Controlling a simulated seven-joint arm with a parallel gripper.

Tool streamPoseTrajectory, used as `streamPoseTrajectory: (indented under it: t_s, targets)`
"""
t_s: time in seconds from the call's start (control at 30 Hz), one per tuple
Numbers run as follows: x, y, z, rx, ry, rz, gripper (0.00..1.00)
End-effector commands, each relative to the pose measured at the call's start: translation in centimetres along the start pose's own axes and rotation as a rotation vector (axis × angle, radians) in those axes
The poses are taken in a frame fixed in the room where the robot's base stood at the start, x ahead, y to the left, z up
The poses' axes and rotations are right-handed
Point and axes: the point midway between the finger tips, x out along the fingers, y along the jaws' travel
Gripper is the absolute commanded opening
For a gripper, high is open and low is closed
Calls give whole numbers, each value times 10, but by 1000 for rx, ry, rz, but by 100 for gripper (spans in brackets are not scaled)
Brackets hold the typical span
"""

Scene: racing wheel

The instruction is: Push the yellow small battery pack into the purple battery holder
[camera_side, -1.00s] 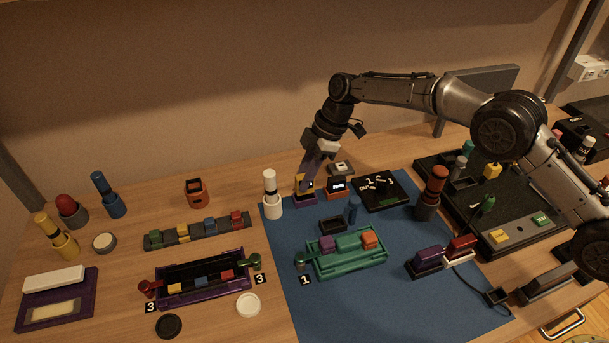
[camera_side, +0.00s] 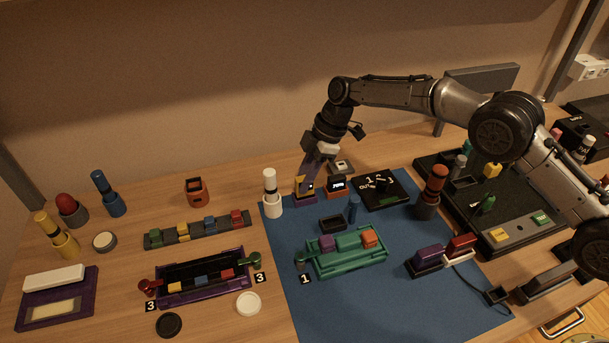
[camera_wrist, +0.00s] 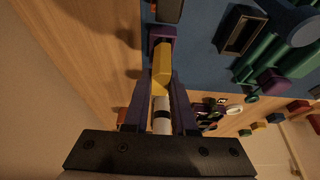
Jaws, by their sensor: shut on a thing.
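The yellow battery pack (camera_wrist: 162,66) is a small block between my fingertips. My gripper (camera_wrist: 163,82) has purple fingers and is shut on it. The far end of the pack meets the purple battery holder (camera_wrist: 163,32); how deep it sits is hard to tell. In the side view, my gripper (camera_side: 306,184) points down over the purple holder (camera_side: 305,200), at the back left of the blue mat. The yellow pack (camera_side: 298,184) shows there only partly, since my fingers cover much of it.
A white bottle with a dark band (camera_side: 271,194) stands close on the left. An orange device with a small display (camera_side: 337,187) stands close on the right. A black tray (camera_side: 332,223) and a green rack (camera_side: 345,253) lie in front on the blue mat (camera_side: 330,310).

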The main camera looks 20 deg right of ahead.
Motion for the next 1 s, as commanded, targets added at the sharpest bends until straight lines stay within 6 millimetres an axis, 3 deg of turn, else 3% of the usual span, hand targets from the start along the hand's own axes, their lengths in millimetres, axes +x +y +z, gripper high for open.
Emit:
streamPoseTrajectory:
  t_s: [0.87,0.9,1.0]
  targets:
    - [19,0,8,1,0,0,0]
    - [19,0,8,1,1,1,28]
    - [18,0,7,1,1,1,46]
